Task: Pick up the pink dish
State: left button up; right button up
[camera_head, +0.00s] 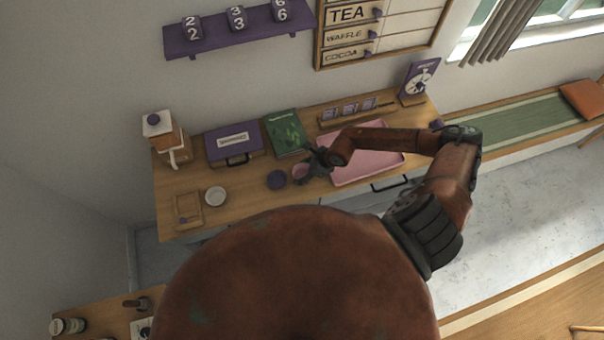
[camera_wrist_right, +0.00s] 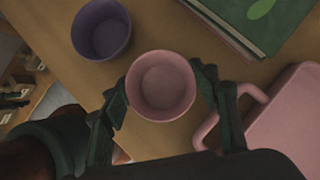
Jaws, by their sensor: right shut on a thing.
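The pink dish (camera_wrist_right: 160,86) is a small round bowl in the middle of the right wrist view. My right gripper (camera_wrist_right: 161,92) is shut on it, with a dark finger against each side. In the head view the pink dish (camera_head: 300,171) shows small at the tip of my right gripper (camera_head: 307,168), over the wooden counter. I cannot tell whether the dish touches the counter. My left gripper is not in view.
A purple dish (camera_wrist_right: 101,29) stands close by on the counter. The pink tray (camera_head: 372,172) lies beside my right gripper, its handle near one finger. A green book (camera_head: 287,133), a purple box (camera_head: 234,143) and a white dish (camera_head: 215,196) are also on the counter.

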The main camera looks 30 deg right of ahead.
jog(key=c, duration=0.4)
jog(key=shift+r, duration=0.1)
